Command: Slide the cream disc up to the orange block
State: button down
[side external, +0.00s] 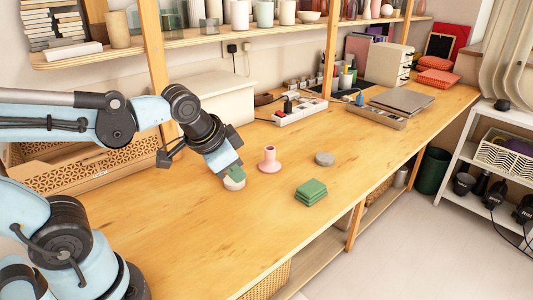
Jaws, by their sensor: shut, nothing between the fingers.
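The cream disc (234,184) lies on the wooden table, directly below the tip of my gripper (231,171). My gripper is shut and empty, pointing down. Its tip overlaps the disc's upper edge in this view; I cannot tell whether they touch. A greenish piece shows at the fingertips. I cannot make out an orange block on the near tabletop. A stepped green block (311,193) lies to the right of the disc, near the table's front edge.
A pink flared piece (269,161) stands right of my gripper, between it and a grey round disc (325,158). A white power strip (300,111) and a grey laptop-like slab (402,101) lie farther back. The tabletop in front of the cream disc is clear.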

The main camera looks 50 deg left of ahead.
jog(key=shift+s+d+f+n+t+h, duration=0.15)
jog(key=shift+s+n+t+h, duration=0.15)
jog(key=shift+s+n+t, duration=0.5)
jog(key=c, duration=1.8)
grip_release()
jog(key=shift+n, duration=0.5)
jog(key=shift+o, duration=1.2)
jog(key=shift+w, duration=0.1)
jog(key=o, duration=1.4)
jog(key=w+a+r+g, duration=0.2)
jog(key=w+a+r, duration=0.1)
jog(key=w+a+r+g, duration=0.1)
jog(key=w+a+r, duration=0.2)
jog(key=r, duration=0.1)
jog(key=shift+w+a+r+g, duration=0.2)
jog(key=shift+a+g, duration=0.1)
jog(key=shift+g, duration=0.1)
jog(key=shift+o, duration=0.8)
jog(key=w+a+r+g, duration=0.2)
jog(key=w+a+g, duration=0.1)
jog(key=a, duration=0.4)
jog(key=shift+w+a+r, duration=0.15)
jog(key=shift+w+r, duration=0.05)
jog(key=shift+w, duration=0.4)
notch_tip(320, 180, down, 10)
jog(key=a, duration=0.1)
jog(key=shift+w+g, duration=0.2)
jog(key=shift+g, duration=0.1)
jog(key=shift+a+r, duration=0.1)
jog(key=shift+r, duration=0.05)
